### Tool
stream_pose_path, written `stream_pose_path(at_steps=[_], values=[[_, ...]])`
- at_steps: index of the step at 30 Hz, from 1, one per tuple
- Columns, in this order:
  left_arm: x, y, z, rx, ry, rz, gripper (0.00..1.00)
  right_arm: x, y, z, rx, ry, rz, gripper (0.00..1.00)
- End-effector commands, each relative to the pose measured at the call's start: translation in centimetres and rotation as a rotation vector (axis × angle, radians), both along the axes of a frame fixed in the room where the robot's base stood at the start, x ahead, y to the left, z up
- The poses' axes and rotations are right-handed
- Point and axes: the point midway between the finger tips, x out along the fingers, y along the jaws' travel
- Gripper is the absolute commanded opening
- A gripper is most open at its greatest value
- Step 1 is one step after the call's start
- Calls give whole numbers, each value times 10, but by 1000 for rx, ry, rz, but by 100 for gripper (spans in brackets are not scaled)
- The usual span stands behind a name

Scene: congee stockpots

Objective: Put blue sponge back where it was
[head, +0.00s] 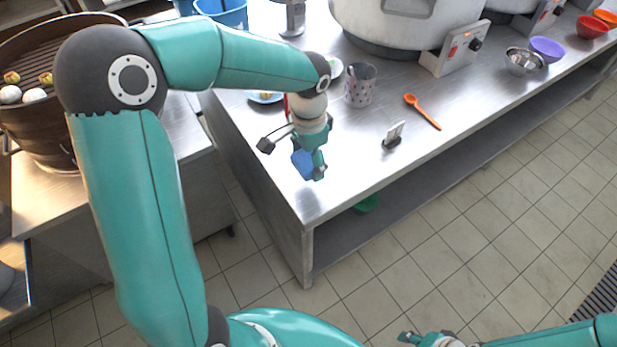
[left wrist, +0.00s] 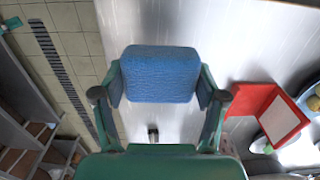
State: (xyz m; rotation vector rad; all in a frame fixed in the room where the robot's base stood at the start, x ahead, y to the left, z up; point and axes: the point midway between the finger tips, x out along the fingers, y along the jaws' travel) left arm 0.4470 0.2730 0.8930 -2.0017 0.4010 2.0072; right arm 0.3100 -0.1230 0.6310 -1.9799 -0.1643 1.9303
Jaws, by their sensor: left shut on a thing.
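The blue sponge (head: 303,163) is near the left front corner of the steel table (head: 335,190) in the head view. My left gripper (head: 308,168) is shut on the sponge. In the left wrist view the sponge (left wrist: 160,74) sits between the two fingers of my left gripper (left wrist: 159,95), with steel table surface beyond it. The head view does not clearly show whether the sponge touches the table. My right gripper (head: 425,338) is at the bottom edge of the head view, over the floor, and its fingers are too small to read.
A large pot (head: 405,20) is behind. A red item (left wrist: 268,112) lies right of the sponge. The table's front corner is bare.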

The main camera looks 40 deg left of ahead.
Motion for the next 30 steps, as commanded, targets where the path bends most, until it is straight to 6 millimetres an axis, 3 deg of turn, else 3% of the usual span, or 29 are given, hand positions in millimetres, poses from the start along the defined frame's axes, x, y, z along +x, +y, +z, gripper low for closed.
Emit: stream_pose_path(at_steps=[16,28,29,30], values=[[-1,0,-62,1,2,1,39,0,0,-2,0,0,0,40],[0,1,-69,0,-1,2,39,0,0,-5,0,0,0,40],[0,0,-68,1,-1,2,75,0,0,-4,0,0,0,40],[0,1,-68,1,-1,2,82,0,0,-4,0,0,0,40]])
